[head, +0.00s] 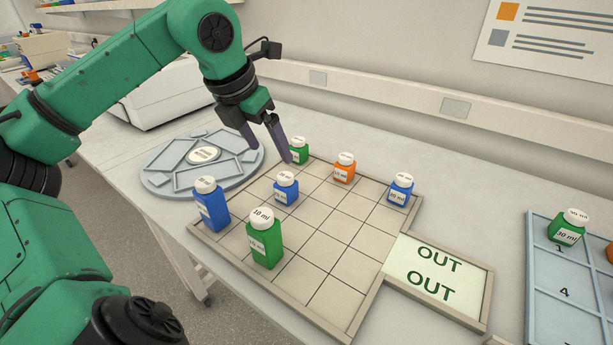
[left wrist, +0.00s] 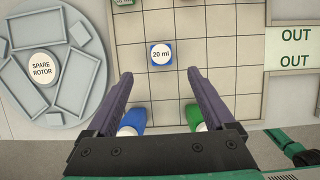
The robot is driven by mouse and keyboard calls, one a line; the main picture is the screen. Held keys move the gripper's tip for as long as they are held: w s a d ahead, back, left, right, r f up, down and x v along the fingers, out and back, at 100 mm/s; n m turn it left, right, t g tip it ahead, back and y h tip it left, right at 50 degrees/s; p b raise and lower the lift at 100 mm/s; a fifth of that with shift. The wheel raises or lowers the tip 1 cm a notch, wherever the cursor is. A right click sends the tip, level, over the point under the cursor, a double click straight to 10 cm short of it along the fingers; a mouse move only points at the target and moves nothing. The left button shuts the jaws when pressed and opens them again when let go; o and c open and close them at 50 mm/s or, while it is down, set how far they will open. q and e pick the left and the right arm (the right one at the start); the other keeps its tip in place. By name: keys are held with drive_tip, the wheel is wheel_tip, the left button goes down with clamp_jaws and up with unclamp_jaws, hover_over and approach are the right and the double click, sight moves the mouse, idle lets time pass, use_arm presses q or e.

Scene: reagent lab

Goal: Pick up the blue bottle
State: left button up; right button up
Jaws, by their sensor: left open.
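Three blue bottles with white caps stand upright on the gridded board: a larger one (head: 213,212) at the left edge, a small one (head: 286,193) near the middle, and one (head: 399,193) at the right. My left gripper (head: 271,153) is open and empty, above the board's far left part. In the left wrist view, my open fingers (left wrist: 159,74) point toward the small blue bottle, marked 20 ml (left wrist: 160,58), which appears between and just ahead of their tips, not gripped. The larger blue bottle (left wrist: 134,117) is partly hidden by my gripper. My right gripper is out of view.
Green bottles stand at the board's front (head: 265,246) and back (head: 299,153), with an orange bottle (head: 344,173) between grid cells' far side. A grey spare rotor (head: 160,180) lies left. An OUT tray (head: 440,260) adjoins the right, and a blue numbered rack (head: 541,270) lies beyond.

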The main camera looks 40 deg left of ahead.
sight(284, 178)
use_arm(q)
drive_tip(key=f, duration=0.5)
drive_tip(key=shift+w+f, duration=0.15)
drive_tip(key=shift+w, duration=0.1)
drive_tip(key=x, duration=0.1)
drive_tip(key=p+x, duration=0.1)
drive_tip(key=x, duration=0.1)
drive_tip(key=shift+w, duration=0.3)
drive_tip(key=w+p, duration=0.1)
drive_tip(key=p, duration=0.2)
drive_tip(key=shift+d+f, duration=0.15)
drive_tip(key=shift+f, duration=0.25)
drive_tip(key=p+x, duration=0.1)
drive_tip(key=x, duration=0.2)
drive_tip(key=shift+s, duration=0.15)
drive_tip(key=shift+f, duration=0.45)
clamp_jaws()
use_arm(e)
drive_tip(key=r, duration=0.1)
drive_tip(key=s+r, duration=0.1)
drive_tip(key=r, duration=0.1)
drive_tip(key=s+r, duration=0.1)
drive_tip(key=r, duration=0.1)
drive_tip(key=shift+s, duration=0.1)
